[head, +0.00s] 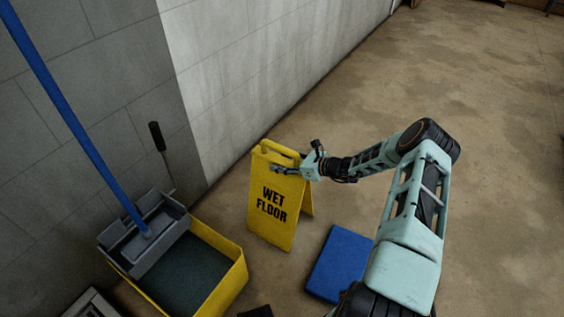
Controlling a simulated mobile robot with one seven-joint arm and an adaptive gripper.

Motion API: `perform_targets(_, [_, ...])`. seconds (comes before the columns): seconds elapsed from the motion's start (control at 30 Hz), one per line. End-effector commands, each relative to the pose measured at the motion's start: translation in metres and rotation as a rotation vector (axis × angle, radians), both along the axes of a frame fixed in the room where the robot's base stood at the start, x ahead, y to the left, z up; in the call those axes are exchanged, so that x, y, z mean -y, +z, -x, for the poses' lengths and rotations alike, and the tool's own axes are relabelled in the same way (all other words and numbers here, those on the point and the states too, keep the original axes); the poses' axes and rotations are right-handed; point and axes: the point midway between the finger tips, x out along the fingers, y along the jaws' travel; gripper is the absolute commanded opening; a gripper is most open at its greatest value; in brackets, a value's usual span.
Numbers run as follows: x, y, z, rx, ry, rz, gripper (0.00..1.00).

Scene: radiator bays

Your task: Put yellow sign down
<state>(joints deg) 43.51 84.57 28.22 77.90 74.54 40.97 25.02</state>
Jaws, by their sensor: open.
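The yellow sign (272,205) reads "WET FLOOR". It stands upright on the floor near the wall, its two panels spread apart at the bottom. My gripper (277,168) is at the upper part of the sign, just below its top handle opening. The jaws are open. My gripper covers a small part of the sign's upper right side, and I cannot tell whether the fingers touch the sign.
A yellow mop bucket (228,284) with a grey wringer (150,231) and a blue mop handle (72,118) stands left of the sign. A blue flat box (339,264) lies right of it. The wall (235,65) runs behind. Floor at the right is clear.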

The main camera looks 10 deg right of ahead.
Motion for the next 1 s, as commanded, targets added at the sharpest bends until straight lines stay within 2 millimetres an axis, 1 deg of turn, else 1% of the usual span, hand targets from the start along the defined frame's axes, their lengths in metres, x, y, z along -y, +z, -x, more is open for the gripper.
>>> perform_targets(0.1, [0.001, 0.005, 0.001, 0.0, -0.001, 0.0, 0.49])
perform_targets(0.17, [0.007, 0.008, 0.006, 0.0, -0.001, 0.001, 0.49])
perform_targets(0.5, [0.055, 0.036, 0.053, -0.001, -0.002, 0.001, 0.49])
perform_targets(0.63, [0.068, 0.044, 0.067, -0.001, -0.002, 0.001, 0.49])
perform_targets(0.8, [0.077, 0.048, 0.077, 0.0, 0.0, 0.0, 0.49])
perform_targets(1.0, [0.079, 0.048, 0.079, -0.001, 0.0, -0.001, 0.49])
